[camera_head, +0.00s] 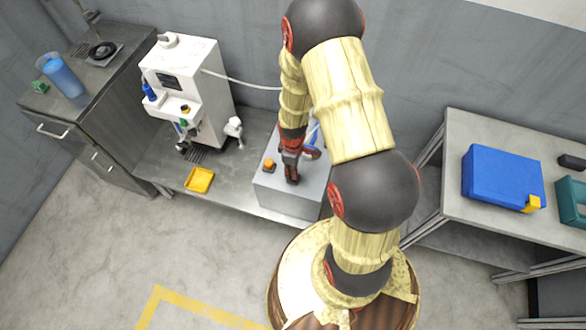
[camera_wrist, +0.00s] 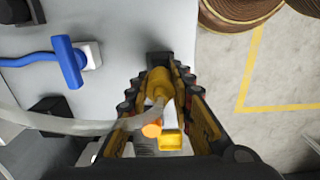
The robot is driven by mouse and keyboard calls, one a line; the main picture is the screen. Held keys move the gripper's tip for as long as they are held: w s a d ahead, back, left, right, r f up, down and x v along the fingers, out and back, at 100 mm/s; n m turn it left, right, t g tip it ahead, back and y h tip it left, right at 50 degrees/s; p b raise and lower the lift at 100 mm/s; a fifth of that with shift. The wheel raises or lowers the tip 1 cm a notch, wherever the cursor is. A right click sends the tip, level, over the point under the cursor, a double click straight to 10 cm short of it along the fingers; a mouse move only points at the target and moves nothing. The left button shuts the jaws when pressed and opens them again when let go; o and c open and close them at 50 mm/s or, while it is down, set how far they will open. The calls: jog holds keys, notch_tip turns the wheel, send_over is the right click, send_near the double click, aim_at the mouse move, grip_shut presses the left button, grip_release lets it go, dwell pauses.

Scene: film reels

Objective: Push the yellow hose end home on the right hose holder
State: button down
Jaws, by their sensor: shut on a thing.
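The yellow hose end (camera_wrist: 158,80) is between the fingers of my gripper (camera_wrist: 159,88) in the wrist view, and the gripper is shut on it. A pale grey hose (camera_wrist: 75,124) runs from it to the left. A dark block (camera_wrist: 160,58), seemingly the hose holder, stands on the grey box right at the hose end's tip. I cannot tell how deep the end sits on it. In the head view my gripper (camera_head: 291,160) is low over the grey box (camera_head: 285,200); its fingers hide the hose end there.
A blue T-shaped piece (camera_wrist: 70,62) with a blue hose stands on the box beside a white block (camera_wrist: 92,55). A yellow tray (camera_head: 199,180) and white machine (camera_head: 190,90) stand left. A blue case (camera_head: 503,178) lies on the right table.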

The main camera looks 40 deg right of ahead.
jog(key=shift+f+b, duration=0.85)
jog(key=shift+f, duration=0.75)
jog(key=c, duration=1.5)
grip_release()
jog(key=shift+r, duration=0.15)
notch_tip(320, 180, up, 12)
jog(key=shift+f, duration=0.1)
